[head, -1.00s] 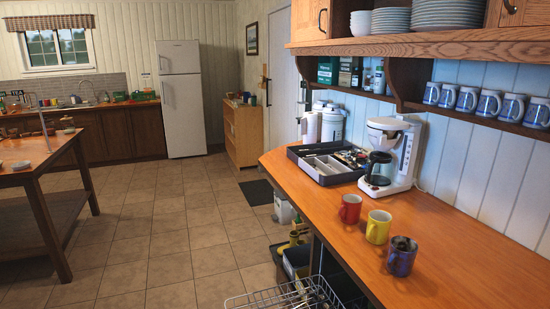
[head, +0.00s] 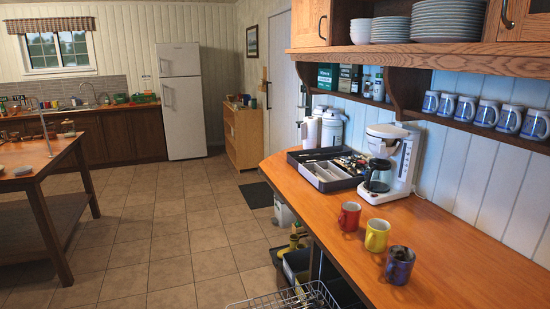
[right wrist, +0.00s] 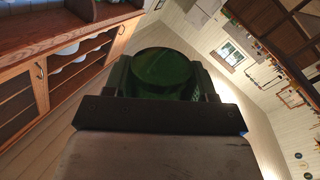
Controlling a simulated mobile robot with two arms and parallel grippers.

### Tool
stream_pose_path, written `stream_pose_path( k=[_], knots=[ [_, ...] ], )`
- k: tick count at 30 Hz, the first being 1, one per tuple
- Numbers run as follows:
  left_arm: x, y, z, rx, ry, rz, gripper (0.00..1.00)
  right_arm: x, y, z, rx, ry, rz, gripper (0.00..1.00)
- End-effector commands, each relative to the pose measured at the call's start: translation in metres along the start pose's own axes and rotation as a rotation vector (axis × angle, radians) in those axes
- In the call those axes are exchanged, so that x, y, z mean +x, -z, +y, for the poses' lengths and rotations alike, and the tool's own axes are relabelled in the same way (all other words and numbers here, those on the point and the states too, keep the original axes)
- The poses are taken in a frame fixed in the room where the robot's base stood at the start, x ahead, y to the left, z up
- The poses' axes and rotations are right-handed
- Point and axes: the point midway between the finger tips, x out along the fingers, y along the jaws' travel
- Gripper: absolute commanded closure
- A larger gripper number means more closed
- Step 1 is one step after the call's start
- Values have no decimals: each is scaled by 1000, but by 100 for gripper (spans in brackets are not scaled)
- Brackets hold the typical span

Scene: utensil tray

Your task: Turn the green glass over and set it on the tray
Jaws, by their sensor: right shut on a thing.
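The green glass (right wrist: 164,68) shows in the right wrist view, with one round end visible; I cannot tell whether that is its mouth or its base. My right gripper (right wrist: 163,82) is shut on it, one finger on each side. The dark grey tray (head: 327,178), with compartments and utensils in it, lies on the wooden counter in the head view, left of the coffee maker. Neither gripper nor the glass shows in the head view, so the distance from glass to tray cannot be told.
A white coffee maker (head: 392,160) stands beside the tray. Red (head: 349,216), yellow (head: 377,235) and blue (head: 399,265) mugs stand in front of it on the counter (head: 470,265). A shelf (head: 480,128) with blue mugs overhangs the back. The counter's right front is clear.

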Motion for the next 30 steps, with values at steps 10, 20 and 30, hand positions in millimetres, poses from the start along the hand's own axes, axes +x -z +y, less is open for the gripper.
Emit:
stream_pose_path(
  k=[10, 20, 30],
  knots=[
    [-10, 1, 0, 0, 0, 0, 57, 0, 3, 1, 126, 0, -2, 78],
    [-28, 2, 0, 0, 0, 0, 57, 0, 0, 0, 521, -1, 1, 78],
    [-17, 1, 0, 0, 0, 0, 57, 1, 6, 3, 523, -2, 6, 78]
  ],
)
